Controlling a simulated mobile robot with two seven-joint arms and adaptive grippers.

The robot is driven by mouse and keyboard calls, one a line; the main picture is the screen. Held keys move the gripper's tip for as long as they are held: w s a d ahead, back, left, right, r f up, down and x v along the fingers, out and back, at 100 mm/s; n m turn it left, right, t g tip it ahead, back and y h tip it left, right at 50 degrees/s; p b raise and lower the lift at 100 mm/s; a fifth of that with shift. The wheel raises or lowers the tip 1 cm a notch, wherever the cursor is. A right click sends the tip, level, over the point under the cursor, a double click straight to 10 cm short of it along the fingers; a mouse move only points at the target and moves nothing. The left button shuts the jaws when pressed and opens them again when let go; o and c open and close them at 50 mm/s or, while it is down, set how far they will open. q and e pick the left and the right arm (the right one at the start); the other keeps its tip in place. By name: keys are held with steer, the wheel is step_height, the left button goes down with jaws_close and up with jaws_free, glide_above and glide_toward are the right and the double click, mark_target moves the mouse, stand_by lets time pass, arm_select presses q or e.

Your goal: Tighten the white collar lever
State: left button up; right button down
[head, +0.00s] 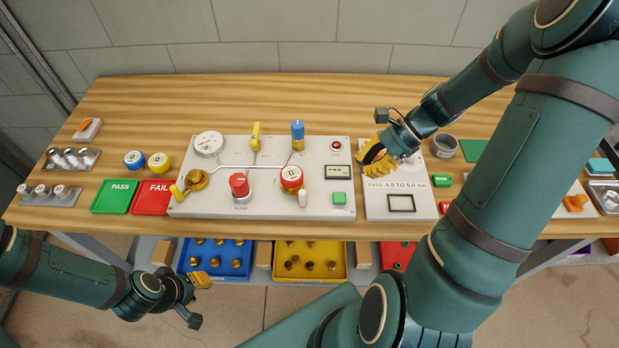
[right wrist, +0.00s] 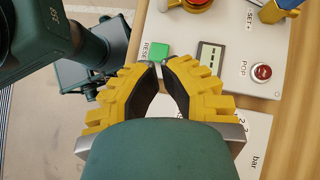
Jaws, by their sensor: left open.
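The white collar lever (head: 302,198) is a short white handle at the front right of the grey test panel (head: 265,207), just below a red-rimmed dial (head: 291,177). My right gripper (head: 368,158) is over the panel's right edge and the pass card, to the right of the lever and apart from it. In the right wrist view its yellow fingertips (right wrist: 160,65) almost meet, with nothing seen between them. My left gripper (head: 205,280) is open and empty, low in front of the table, over the blue bin's front edge.
The panel carries a red pump knob (head: 239,185), a yellow lever (head: 256,135), a blue-capped part (head: 297,134) and a green reset button (head: 339,198). The pass card (head: 400,205) lies to its right. Blue and yellow bins (head: 310,275) sit below. The table's back strip is clear.

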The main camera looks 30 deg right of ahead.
mark_target(335, 196)
steer(key=shift+s, duration=0.1)
stand_by(0.3)
steer(key=b+x, duration=0.2)
steer(key=x, duration=0.7)
steer(key=shift+a+f, duration=0.15)
steer(key=shift+f, duration=0.15)
steer(key=a, duration=0.1)
steer(key=w+a, duration=0.1)
steer(key=a, duration=0.1)
steer(key=shift+a, duration=0.1)
steer(key=shift+w+a, duration=0.15)
steer(key=shift+a, duration=0.35)
